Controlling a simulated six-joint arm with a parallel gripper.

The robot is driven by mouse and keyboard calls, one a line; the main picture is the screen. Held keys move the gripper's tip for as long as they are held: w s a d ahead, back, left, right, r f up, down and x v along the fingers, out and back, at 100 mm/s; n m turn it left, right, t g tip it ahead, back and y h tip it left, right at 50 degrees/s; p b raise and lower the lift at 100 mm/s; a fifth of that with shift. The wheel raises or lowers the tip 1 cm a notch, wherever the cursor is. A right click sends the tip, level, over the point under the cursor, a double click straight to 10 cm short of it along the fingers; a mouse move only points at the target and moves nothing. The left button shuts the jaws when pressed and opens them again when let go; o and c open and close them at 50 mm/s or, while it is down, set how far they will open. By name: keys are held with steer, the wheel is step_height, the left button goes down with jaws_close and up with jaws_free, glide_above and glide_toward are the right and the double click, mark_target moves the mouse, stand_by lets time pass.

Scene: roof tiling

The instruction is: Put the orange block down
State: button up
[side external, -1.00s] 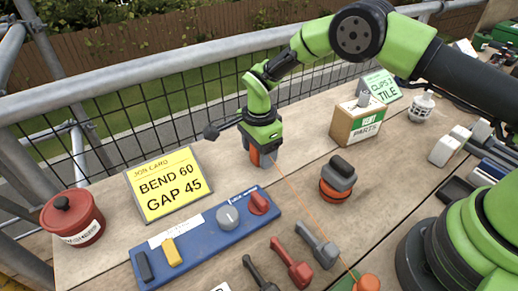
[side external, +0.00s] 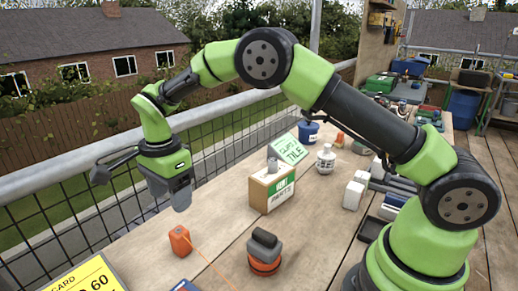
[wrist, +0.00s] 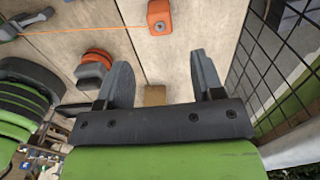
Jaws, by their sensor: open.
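The orange block (side external: 180,241) stands on the wooden bench, apart from my gripper, with an orange line running from it. It also shows in the wrist view (wrist: 160,16) at the top, beyond the fingertips. My gripper (side external: 181,203) is open and empty, raised above the bench. In the wrist view its two grey fingers (wrist: 160,75) are spread apart with bench planks between them.
A grey and orange tool (side external: 264,251) stands on the bench to the right of the block. The yellow job card (side external: 88,280) lies at the front left. A mesh railing (side external: 100,195) runs along the far edge.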

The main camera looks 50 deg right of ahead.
steer(key=s+d+r+n+t+y, duration=0.1)
steer(key=s+d+r+n+t, duration=0.25)
steer(key=r, duration=0.55)
steer(key=s+d+r+n+y, duration=0.1)
steer(key=s+d+r+n, duration=0.1)
steer(key=s+r+n, duration=0.4)
steer(key=s+d+r+n+t, duration=0.1)
steer(key=s+n+t, duration=0.1)
steer(key=s, duration=0.6)
steer(key=s+d+r+n+t, duration=0.1)
steer(key=s+n, duration=0.1)
steer(key=s, duration=0.6)
steer(key=shift+d+r+t, duration=0.35)
steer(key=shift+d, duration=0.05)
steer(key=shift+s+n, duration=0.1)
steer(key=shift+n, duration=0.15)
